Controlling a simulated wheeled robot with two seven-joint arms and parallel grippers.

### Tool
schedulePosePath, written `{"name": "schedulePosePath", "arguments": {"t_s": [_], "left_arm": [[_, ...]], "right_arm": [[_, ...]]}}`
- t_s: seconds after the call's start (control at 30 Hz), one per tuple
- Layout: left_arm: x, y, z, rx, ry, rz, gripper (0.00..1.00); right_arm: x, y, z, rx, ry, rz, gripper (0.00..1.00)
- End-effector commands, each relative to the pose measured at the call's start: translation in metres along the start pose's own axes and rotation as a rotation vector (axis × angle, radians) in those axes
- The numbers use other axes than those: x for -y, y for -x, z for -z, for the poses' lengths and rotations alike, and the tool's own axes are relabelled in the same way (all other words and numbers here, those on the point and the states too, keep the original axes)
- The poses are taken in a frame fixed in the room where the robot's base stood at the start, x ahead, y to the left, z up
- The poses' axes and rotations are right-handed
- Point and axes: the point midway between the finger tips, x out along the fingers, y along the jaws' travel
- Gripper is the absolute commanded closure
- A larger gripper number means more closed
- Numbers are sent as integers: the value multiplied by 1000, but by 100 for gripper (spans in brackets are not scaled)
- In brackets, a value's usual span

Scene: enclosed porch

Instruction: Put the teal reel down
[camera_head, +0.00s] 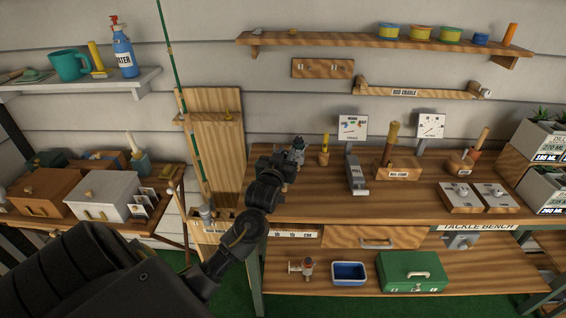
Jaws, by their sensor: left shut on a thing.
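My left gripper (287,161) reaches over the back left part of the tackle bench (330,204). It is shut on a small greyish-teal reel (298,146), which is partly hidden by the gripper. I cannot tell whether the reel touches the bench top or is held just above it. My right gripper is not in view.
A yellow-handled tool (324,150), a grey upright device (356,174) and a wooden block (397,165) stand right of the gripper. The front left bench top is clear. A rod rack (214,140) stands left.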

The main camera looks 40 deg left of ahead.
Motion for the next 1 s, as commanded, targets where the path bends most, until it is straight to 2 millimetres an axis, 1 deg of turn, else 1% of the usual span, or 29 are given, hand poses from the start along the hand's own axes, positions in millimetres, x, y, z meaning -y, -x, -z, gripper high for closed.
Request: {"name": "schedulePosePath", "arguments": {"t_s": [0.23,0.27,0.4,0.5,0.9,0.93,1.0], "left_arm": [[5,-3,-6,-1,-1,1,100],[8,-4,-9,-1,-2,2,100],[6,-4,-28,3,-1,-1,100],[7,-4,-36,-1,1,0,100],[6,-4,-43,-2,2,0,100],[6,-4,-43,0,1,0,74],[6,-4,-43,0,1,0,65]], "right_arm": [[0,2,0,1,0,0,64],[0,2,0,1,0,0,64],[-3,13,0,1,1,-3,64],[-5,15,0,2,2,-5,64],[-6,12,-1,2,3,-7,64],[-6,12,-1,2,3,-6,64],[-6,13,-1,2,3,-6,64]]}}
